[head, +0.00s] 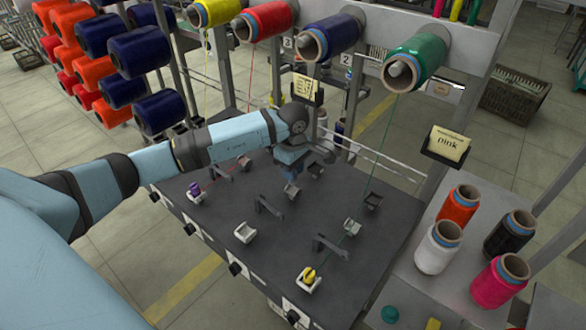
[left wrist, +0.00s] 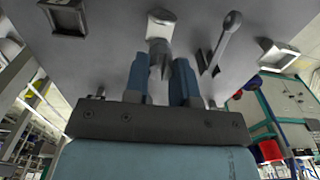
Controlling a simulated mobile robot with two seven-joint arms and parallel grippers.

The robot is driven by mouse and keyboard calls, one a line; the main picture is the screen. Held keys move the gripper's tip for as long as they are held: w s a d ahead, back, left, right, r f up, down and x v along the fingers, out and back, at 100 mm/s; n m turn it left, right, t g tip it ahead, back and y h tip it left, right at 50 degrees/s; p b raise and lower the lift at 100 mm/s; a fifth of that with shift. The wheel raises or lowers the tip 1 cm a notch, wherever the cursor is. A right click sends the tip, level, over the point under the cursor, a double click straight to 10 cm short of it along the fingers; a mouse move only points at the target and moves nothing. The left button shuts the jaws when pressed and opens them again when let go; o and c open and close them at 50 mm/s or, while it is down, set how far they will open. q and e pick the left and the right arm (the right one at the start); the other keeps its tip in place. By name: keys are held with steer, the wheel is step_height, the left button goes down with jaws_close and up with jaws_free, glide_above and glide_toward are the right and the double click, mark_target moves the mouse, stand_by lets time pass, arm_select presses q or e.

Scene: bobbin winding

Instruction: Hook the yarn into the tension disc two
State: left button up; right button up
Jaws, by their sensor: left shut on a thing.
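My left gripper (head: 297,160) is low over the dark table, by the second lane under the navy spool (head: 332,38). It is shut on the yarn, but the strand is too thin to make out. A small light disc unit (head: 292,190), which looks like tension disc two, is just below the gripper on the table. In the left wrist view the two blue fingers (left wrist: 160,80) point at the table, with a small pale fitting (left wrist: 160,24) just past their tips. I cannot tell whether the yarn touches the disc. My right gripper is not in view.
An empty white holder (head: 244,232) stands nearer in this lane, beside a dark lever arm (head: 268,207). A purple bobbin (head: 194,188) sits at left.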

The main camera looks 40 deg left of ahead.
arm_select(q)
steer(key=shift+f+b, duration=1.1)
steer(key=shift+f, duration=0.35)
steer(key=shift+f, duration=0.1)
steer(key=shift+s, duration=0.1)
steer(key=shift+s+a+r+p, duration=0.1)
steer(key=shift+s+p, duration=0.05)
steer(key=shift+s, duration=0.4)
steer(key=shift+s+a+r+p, duration=0.1)
steer(key=shift+s+p, duration=0.05)
steer(key=shift+s, duration=1.75)
steer(key=r+p, duration=0.1)
steer(key=r, duration=0.1)
steer(key=s+r+p, duration=0.1)
steer(key=r, duration=0.1)
steer(key=shift+r+p, duration=0.35)
steer(key=shift+p, duration=0.05)
